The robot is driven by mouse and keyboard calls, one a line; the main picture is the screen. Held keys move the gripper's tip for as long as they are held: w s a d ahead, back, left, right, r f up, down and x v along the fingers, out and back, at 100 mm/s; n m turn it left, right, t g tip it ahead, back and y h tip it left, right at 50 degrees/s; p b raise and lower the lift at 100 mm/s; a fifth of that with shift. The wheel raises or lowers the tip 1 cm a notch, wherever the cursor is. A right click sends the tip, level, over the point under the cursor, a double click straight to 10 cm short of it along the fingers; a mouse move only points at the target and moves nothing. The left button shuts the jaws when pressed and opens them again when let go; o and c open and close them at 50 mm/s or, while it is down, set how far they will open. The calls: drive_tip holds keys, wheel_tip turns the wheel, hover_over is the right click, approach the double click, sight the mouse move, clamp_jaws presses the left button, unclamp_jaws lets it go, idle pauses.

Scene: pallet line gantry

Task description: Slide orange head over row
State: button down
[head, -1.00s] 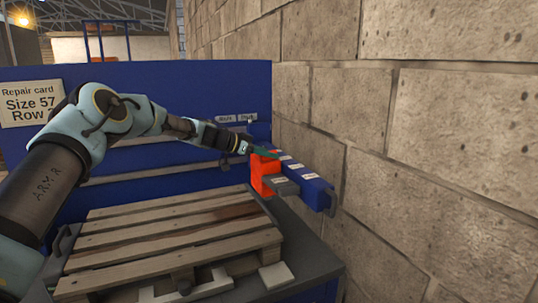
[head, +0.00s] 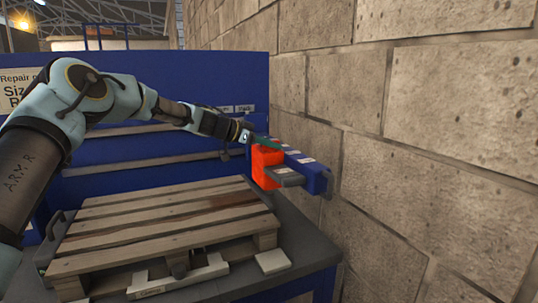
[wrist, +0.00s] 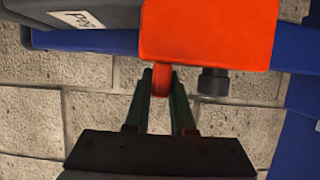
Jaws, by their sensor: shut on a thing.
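The orange head (head: 266,166) sits at the blue beam (head: 318,178) beside the brick wall. It fills the top middle of the wrist view (wrist: 205,30), with a short orange knob (wrist: 162,82) hanging below it. My gripper (wrist: 164,88) has its dark green fingers shut on this knob, one finger on each side. In the head view my gripper (head: 262,140) reaches the head from the left. A wooden pallet (head: 160,217) with rows of boards lies on the bench, left of and below the head.
A grey arm labelled "Peg" (wrist: 80,18) sticks out beside the head. White labels line the beam's top. The brick wall (head: 400,130) stands close on the right. A blue panel (head: 225,75) stands behind. A repair card (head: 18,90) is partly hidden by my arm.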

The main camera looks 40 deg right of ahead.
drive_tip(key=s+b, duration=0.1)
drive_tip(key=s+a+b, duration=0.1)
drive_tip(key=b, duration=0.1)
drive_tip(key=shift+s+f, duration=0.2)
drive_tip(key=shift+s, duration=0.05)
drive_tip(key=shift+s+a+r+b, duration=0.15)
drive_tip(key=shift+s+r+b, duration=0.1)
drive_tip(key=shift+s+b, duration=0.2)
drive_tip(key=c, duration=0.8)
unclamp_jaws()
drive_tip(key=shift+o, duration=0.2)
drive_tip(key=shift+w+a, duration=0.2)
drive_tip(key=shift+a, duration=0.25)
drive_tip(key=b+v, duration=0.3)
drive_tip(key=v, duration=0.7)
drive_tip(key=shift+b, duration=0.35)
